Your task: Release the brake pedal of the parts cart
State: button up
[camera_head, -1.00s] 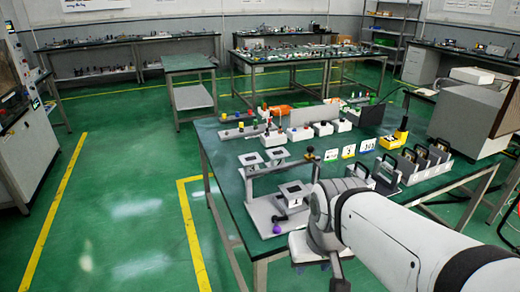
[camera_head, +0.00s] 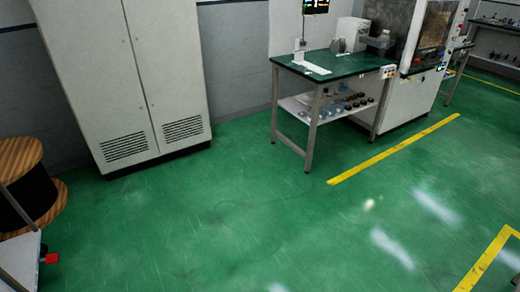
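At the lower left edge, part of a grey metal frame with a pale panel (camera_head: 20,258) shows, cut off by the picture's edge. A small red block (camera_head: 51,258) on a short dark stem sticks out from its right side. This may be part of the parts cart with its pedal, but too little shows to be sure. My gripper and arm are not in view.
A wooden cable reel (camera_head: 22,160) stands behind the frame at left. A tall grey cabinet (camera_head: 125,70) stands at the wall. A green-topped workbench (camera_head: 335,66) and a pale machine (camera_head: 415,85) stand farther right. The green floor (camera_head: 240,220) is clear in the middle.

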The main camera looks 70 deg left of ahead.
aim_at(53, 258)
jog(key=u, duration=1.6)
jog(key=i, duration=2.05)
jog(key=u, duration=3.35)
jog(key=i, duration=1)
